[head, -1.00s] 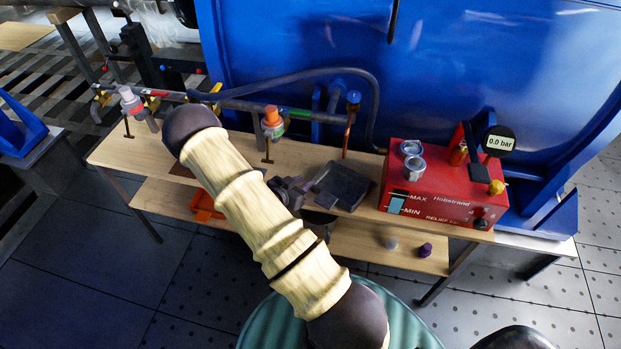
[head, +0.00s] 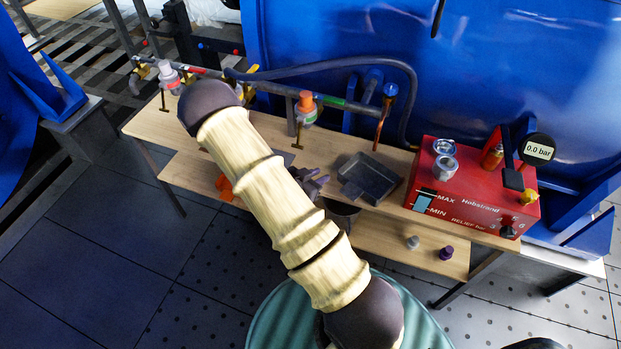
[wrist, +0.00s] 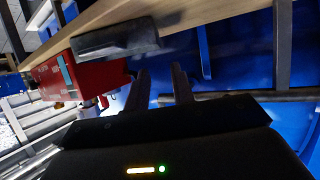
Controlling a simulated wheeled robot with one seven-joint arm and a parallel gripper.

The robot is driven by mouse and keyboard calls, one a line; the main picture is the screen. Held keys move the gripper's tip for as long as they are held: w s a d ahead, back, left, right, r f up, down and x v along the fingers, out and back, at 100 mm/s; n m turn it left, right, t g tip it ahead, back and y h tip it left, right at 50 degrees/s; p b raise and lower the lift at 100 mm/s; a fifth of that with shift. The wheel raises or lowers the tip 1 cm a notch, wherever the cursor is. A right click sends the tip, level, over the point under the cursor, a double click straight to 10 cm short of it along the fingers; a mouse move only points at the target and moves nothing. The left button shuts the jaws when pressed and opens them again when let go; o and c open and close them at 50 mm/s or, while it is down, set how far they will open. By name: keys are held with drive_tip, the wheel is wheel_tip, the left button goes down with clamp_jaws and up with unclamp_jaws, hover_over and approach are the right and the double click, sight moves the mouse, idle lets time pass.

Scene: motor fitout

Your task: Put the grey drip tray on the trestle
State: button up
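The grey drip tray (head: 370,180) lies on the wooden top of the trestle (head: 395,160), left of the red box, with its open side up. In the wrist view the tray (wrist: 115,38) shows on the trestle top, which runs slantwise across the picture. My gripper (head: 322,181) is just left of the tray in the head view, with a small gap between them. In the wrist view its two fingers (wrist: 160,72) stand apart with nothing between them. My arm hides part of the trestle top.
The red box (head: 475,190) stands right of the tray. Valves and a hose (head: 330,72) run along the back, before the blue tank (head: 480,60). A dark bucket (head: 343,212), a grey knob (head: 412,242) and a purple knob (head: 446,252) sit lower down.

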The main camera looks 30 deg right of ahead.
drive_tip(key=w+a+r+n+t+y, duration=0.1)
drive_tip(key=w+a+r+n+y, duration=0.1)
drive_tip(key=a+r+n+y, duration=0.7)
drive_tip(key=s+a+r+n+g+y, duration=0.1)
drive_tip(key=s+a+r+n+y, duration=0.1)
drive_tip(key=s+r, duration=0.3)
drive_tip(key=s+a+r+n+g+y, duration=0.1)
drive_tip(key=s+a+r+n, duration=0.2)
drive_tip(key=s, duration=0.6)
wheel_tip(320, 180, up, 2)
drive_tip(key=shift+s+a+r+g+y, duration=0.15)
drive_tip(key=shift+a+g+y, duration=0.2)
drive_tip(key=shift+a, duration=0.8)
